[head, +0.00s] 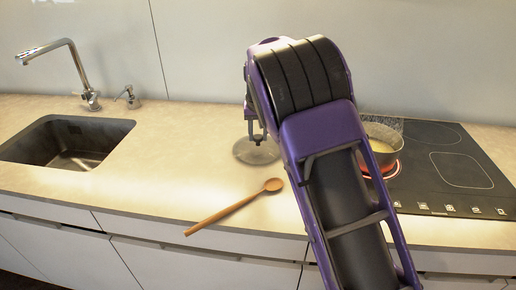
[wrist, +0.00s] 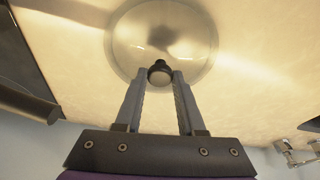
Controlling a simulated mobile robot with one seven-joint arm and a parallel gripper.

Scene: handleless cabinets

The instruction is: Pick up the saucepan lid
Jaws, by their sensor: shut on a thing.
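The saucepan lid (head: 257,152) is a round, see-through disc at the counter, left of my arm in the head view. In the wrist view the lid (wrist: 160,28) shows as a glass circle with a dark round knob (wrist: 160,74) at its lower edge in the picture. My gripper (head: 257,139) is above the lid. In the wrist view the fingertips (wrist: 160,78) are closed around the knob, one on each side. Whether the lid is touching the counter or slightly above it I cannot tell.
A wooden spoon (head: 234,207) lies on the counter (head: 150,170) in front of the lid. A pan (head: 382,147) with pale contents sits on the black cooktop (head: 445,165), partly hidden by my arm. The sink (head: 68,142) and tap (head: 80,72) are at the left.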

